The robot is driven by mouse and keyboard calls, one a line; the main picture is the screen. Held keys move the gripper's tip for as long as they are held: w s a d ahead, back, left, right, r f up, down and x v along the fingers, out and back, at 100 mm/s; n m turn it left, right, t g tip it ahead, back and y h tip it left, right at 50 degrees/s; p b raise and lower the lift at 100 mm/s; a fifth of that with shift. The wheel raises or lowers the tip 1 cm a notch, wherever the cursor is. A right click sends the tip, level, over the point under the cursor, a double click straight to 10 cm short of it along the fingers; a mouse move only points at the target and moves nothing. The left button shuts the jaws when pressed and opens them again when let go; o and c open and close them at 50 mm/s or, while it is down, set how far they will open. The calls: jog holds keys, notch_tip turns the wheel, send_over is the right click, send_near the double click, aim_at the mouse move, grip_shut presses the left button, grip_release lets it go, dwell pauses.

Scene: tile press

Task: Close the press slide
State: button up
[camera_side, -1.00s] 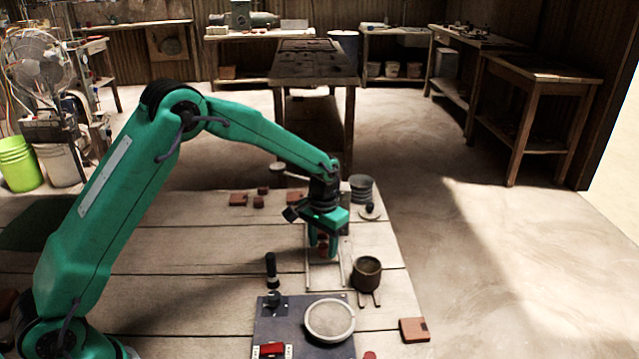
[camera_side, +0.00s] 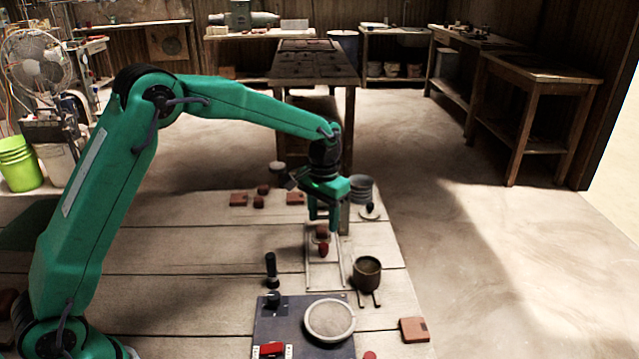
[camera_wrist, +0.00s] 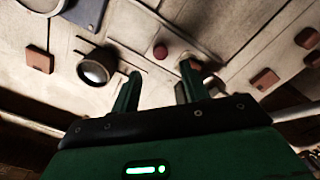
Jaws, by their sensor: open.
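The press slide's two pale rails (camera_side: 309,268) run along the table in the side view. A red knob (camera_side: 323,250) sits between them near their far end, with a brownish block (camera_side: 322,231) just behind it. My gripper (camera_side: 323,226) is open above this far end, its fingers apart and empty. In the wrist view the knob (camera_wrist: 160,51) shows beyond and between my fingertips (camera_wrist: 160,72). The brownish block (camera_wrist: 190,66) is partly hidden by the right finger there. I cannot tell exactly how far the slide is in.
A dark cup (camera_side: 367,274) stands right of the rails. A dark panel (camera_side: 280,326) with a round pale-rimmed dish (camera_side: 330,320) lies at the near end. A black upright handle (camera_side: 271,268) stands left. Several reddish tiles and grey stacked rings (camera_side: 361,189) lie farther back.

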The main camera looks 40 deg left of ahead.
jog(key=shift+c, duration=0.5)
jog(key=shift+s, duration=0.1)
jog(key=c, duration=0.7)
jog(key=shift+d, duration=0.1)
grip_shut()
jog(key=s+d+m+t+h, duration=0.1)
jog(key=s+d+m+t, duration=0.1)
jog(key=s+m+t, duration=0.5)
jog(key=s+m, duration=0.3)
jog(key=s, duration=0.2)
jog(key=shift+s+m, duration=0.4)
